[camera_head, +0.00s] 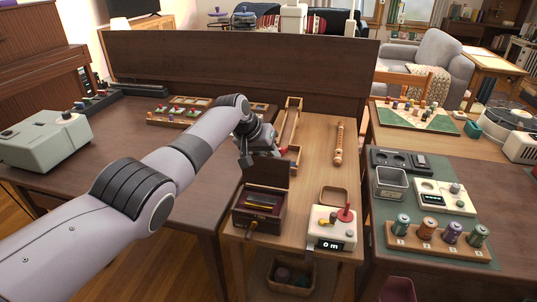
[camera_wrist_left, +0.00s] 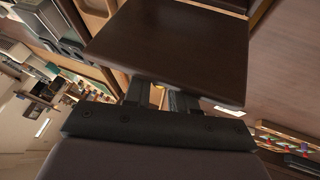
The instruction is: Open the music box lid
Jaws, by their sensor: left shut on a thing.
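The music box (camera_head: 258,214) is a dark wooden box on the light wood table, with gold-coloured works inside and a small crank at its front. Its lid (camera_head: 268,174) stands up at the back of the box, so the inside shows. My left gripper (camera_head: 247,160) is at the lid's upper left edge. In the left wrist view the lid (camera_wrist_left: 170,45) is a broad dark panel, and my left gripper (camera_wrist_left: 165,98) is shut on its near edge. The fingertips are partly hidden by the lid. My right gripper is in neither view.
A white device with a red knob (camera_head: 333,229) stands right of the box. Behind are a long wooden tray (camera_head: 288,128) and a wooden rod (camera_head: 339,143). A spool rack (camera_head: 437,243) sits on the right table. The left table's near part is bare.

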